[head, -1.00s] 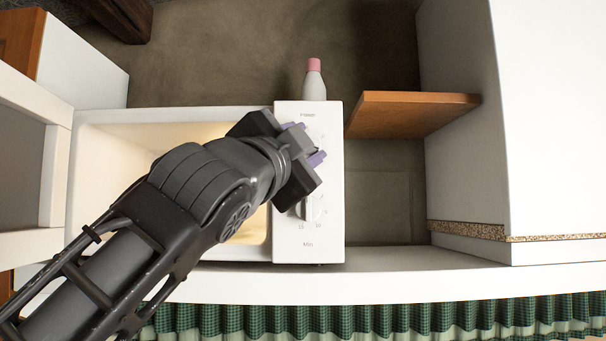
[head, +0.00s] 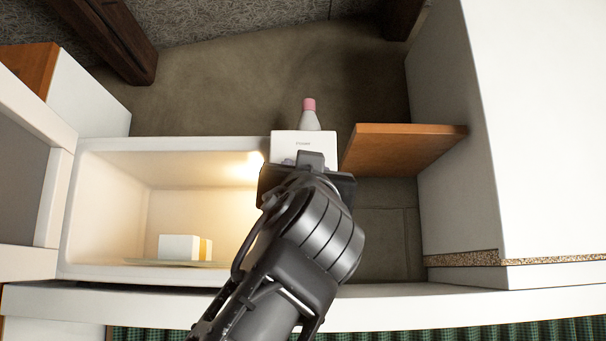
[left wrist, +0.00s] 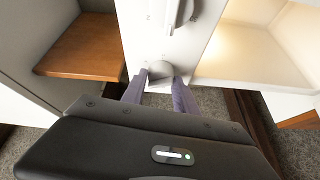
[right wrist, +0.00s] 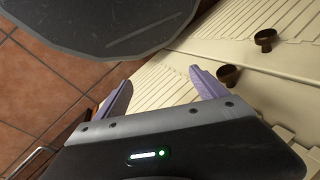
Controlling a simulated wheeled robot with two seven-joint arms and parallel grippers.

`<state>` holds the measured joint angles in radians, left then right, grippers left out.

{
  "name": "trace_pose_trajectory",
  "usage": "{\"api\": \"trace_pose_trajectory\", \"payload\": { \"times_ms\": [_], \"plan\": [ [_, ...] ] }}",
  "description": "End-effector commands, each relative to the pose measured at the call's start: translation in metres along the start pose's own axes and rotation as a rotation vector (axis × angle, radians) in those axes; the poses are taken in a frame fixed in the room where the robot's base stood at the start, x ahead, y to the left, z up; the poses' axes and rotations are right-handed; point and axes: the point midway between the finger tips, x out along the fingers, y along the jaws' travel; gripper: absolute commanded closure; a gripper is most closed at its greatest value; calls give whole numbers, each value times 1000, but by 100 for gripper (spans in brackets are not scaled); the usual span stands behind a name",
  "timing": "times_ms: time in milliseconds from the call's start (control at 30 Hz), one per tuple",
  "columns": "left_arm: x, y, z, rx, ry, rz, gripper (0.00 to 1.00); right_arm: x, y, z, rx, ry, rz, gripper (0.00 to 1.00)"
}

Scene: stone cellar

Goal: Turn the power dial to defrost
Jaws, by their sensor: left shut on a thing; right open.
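The white microwave (head: 110,147) stands with its lit cavity open, and its control panel (head: 285,142) is on the right, with the power label at the top. My left gripper (left wrist: 158,88) is at the panel and shut on the round power dial (left wrist: 160,70), which shows between its purple fingers in the left wrist view. The dial's pointer and setting marks are hidden. The other dial (left wrist: 173,14) shows with its raised grip. In the head view my left arm covers most of the panel. My right gripper (right wrist: 163,92) is open and empty, away from the microwave.
A white and yellow block (head: 180,247) sits on a plate inside the microwave. A pink-capped bottle (head: 309,117) stands behind the panel, and a wooden shelf (head: 395,148) is to its right. Cream fronts with brown knobs (right wrist: 229,75) are near my right gripper.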

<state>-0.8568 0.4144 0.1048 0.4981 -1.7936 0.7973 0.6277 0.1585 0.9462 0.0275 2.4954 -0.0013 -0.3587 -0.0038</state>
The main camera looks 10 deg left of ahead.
Motion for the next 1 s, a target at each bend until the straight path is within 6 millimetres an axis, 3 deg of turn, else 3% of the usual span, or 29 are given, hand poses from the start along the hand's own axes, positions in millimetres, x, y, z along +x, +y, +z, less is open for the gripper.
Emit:
{"api": "trace_pose_trajectory", "payload": {
  "times_ms": [567, 600, 833, 1000],
  "plan": [
    [0, 1, 1, -39, -6, -22, 100, 0, 0, 0, 0, 0, 0, 18],
    [0, 1, 1, -39, -6, -22, 62, 0, 0, 0, 0, 0, 0, 18],
    [0, 0, 1, -39, -5, -22, 44, 0, 0, 0, 0, 0, 0, 18],
    [0, 0, 0, -40, -4, -21, 44, 0, 0, 0, 0, 0, 0, 18]
  ]
}}
